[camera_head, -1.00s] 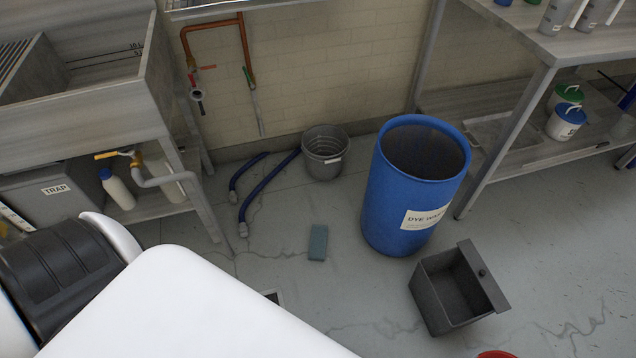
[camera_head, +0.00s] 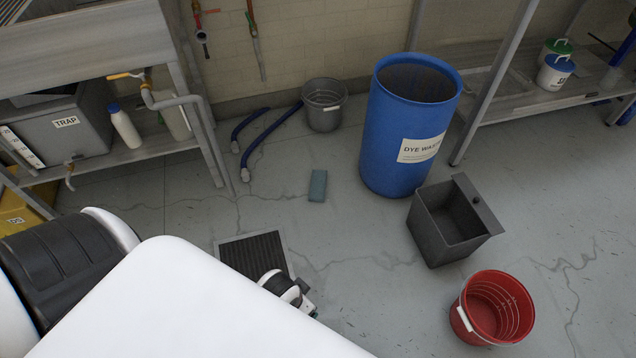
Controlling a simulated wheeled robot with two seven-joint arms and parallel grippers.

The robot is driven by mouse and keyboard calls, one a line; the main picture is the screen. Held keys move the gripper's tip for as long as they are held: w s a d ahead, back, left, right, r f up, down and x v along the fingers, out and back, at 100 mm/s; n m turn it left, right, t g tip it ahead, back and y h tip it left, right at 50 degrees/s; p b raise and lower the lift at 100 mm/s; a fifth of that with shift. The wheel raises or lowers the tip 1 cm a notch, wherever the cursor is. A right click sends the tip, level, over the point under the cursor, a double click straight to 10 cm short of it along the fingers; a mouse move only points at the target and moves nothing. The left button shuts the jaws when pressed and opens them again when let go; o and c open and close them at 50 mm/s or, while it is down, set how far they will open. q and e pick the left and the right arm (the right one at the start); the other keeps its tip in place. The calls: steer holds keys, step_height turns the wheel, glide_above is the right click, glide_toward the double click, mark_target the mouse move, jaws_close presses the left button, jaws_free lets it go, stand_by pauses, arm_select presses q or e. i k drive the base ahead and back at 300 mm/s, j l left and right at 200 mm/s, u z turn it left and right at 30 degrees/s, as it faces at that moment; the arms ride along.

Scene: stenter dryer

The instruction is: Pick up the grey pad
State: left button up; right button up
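The grey pad (camera_head: 318,185) is a small blue-grey block lying flat on the floor, left of the blue drum. Nothing touches it. Part of my arm, white with a dark end (camera_head: 285,287), shows over the floor grate below the pad in the picture. The fingers there are too small and hidden to make out clearly. I cannot tell which of my arms it belongs to. No other gripper is in view.
A blue dye-waste drum (camera_head: 405,130) stands right of the pad, with a grey bin (camera_head: 448,222) and red bucket (camera_head: 492,308) nearer. A floor grate (camera_head: 236,250) is nearer. Floor around the pad is clear.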

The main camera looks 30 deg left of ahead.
mark_target(319, 180)
steer(key=u, duration=1.05)
steer(key=i+j+z, duration=0.25)
steer(key=i, duration=0.25)
steer(key=i+l, duration=0.05)
steer(key=l, duration=0.05)
